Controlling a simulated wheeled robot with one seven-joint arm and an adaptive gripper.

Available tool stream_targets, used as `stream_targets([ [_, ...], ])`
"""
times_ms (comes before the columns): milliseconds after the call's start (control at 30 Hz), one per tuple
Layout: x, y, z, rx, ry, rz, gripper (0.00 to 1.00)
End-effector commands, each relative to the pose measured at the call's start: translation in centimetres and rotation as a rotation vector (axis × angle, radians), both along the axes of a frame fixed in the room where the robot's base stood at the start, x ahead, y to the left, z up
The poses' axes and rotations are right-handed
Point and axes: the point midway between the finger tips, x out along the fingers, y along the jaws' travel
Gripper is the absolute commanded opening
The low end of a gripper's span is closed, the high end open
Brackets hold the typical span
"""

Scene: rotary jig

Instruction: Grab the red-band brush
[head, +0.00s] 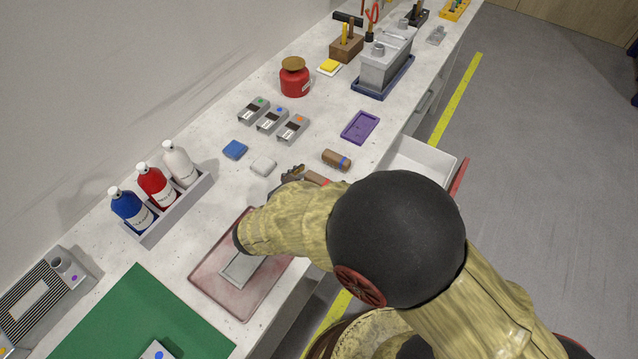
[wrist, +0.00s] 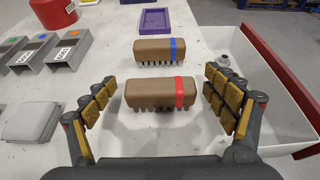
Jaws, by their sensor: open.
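The red-band brush (wrist: 150,93) has a brown block body, a red band near its right end and dark bristles below. In the wrist view it lies between the open fingers of my gripper (wrist: 160,106), with a gap on both sides. In the head view only part of the red-band brush (head: 316,179) shows past my arm, and my gripper (head: 293,174) is mostly hidden behind the arm. A similar brush with a blue band (wrist: 150,50) lies just beyond it; it also shows in the head view (head: 336,160).
A purple tray (head: 360,127) lies beyond the brushes. An open white drawer (wrist: 262,95) with a red front is on the right. White (head: 263,166) and blue (head: 235,149) pads and several grey labelled holders (head: 272,121) are on the left. A pink tray (head: 214,278) lies below my arm.

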Motion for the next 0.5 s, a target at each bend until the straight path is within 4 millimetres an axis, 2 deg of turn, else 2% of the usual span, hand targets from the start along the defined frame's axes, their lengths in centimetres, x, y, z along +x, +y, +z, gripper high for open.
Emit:
stream_targets([
  [100, -0.02, 0.02, 0.07, 0.000, 0.000, 0.000, 0.84],
  [500, -0.04, 0.04, 0.05, 0.001, -0.001, 0.000, 0.62],
])
